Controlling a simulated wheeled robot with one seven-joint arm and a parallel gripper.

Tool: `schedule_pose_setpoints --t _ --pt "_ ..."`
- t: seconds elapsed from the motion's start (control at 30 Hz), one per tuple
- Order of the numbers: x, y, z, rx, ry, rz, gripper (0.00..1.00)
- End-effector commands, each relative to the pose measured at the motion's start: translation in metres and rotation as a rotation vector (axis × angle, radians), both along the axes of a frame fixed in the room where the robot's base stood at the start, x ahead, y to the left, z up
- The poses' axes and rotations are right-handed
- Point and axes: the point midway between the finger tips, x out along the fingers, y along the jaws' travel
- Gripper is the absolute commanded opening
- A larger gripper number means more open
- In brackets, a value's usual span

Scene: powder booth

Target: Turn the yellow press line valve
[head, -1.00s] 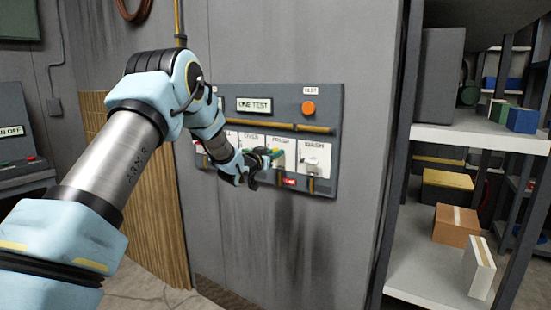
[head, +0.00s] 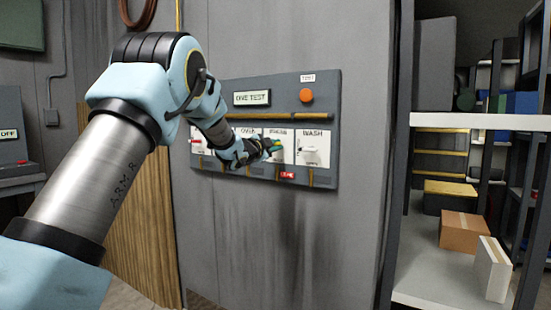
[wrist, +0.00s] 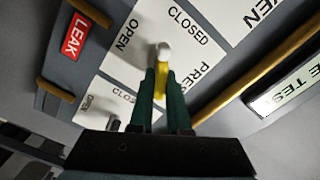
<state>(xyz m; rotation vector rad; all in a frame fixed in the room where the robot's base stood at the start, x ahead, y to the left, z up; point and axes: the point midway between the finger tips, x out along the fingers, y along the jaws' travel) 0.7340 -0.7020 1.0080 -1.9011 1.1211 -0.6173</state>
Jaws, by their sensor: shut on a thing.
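The yellow press line valve handle (wrist: 162,82) shows between my gripper's fingers in the wrist view, with a pale rounded end beyond them. It is mounted on the white plate (wrist: 125,68) marked OPEN, CLOSED and PRES. My gripper (wrist: 162,97) is shut on the handle, with one dark green finger on each side. In the head view my gripper (head: 268,148) reaches the PRESS plate from the left and covers most of the valve. I cannot tell the handle's exact angle against the OPEN and CLOSED marks.
The grey panel (head: 282,116) carries a LINE TEST sign (head: 252,98), an orange test button (head: 306,95) and a WASH valve (head: 311,150) close to the right. A red LEAK label (wrist: 77,38) is nearby. Shelves with boxes (head: 465,230) stand at the right.

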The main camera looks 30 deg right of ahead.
Motion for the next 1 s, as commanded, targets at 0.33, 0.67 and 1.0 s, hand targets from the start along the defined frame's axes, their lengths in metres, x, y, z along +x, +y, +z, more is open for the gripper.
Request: schedule_pose_setpoints --t 0.33,0.67,1.0 --pt "0.0042 0.0044 -0.016 0.163 -0.265 0.013 0.0" --pt "0.0057 0.0057 -0.0155 0.261 -0.438 0.016 0.0" --pt "0.0066 0.0065 -0.0124 0.296 -0.502 0.017 0.0"
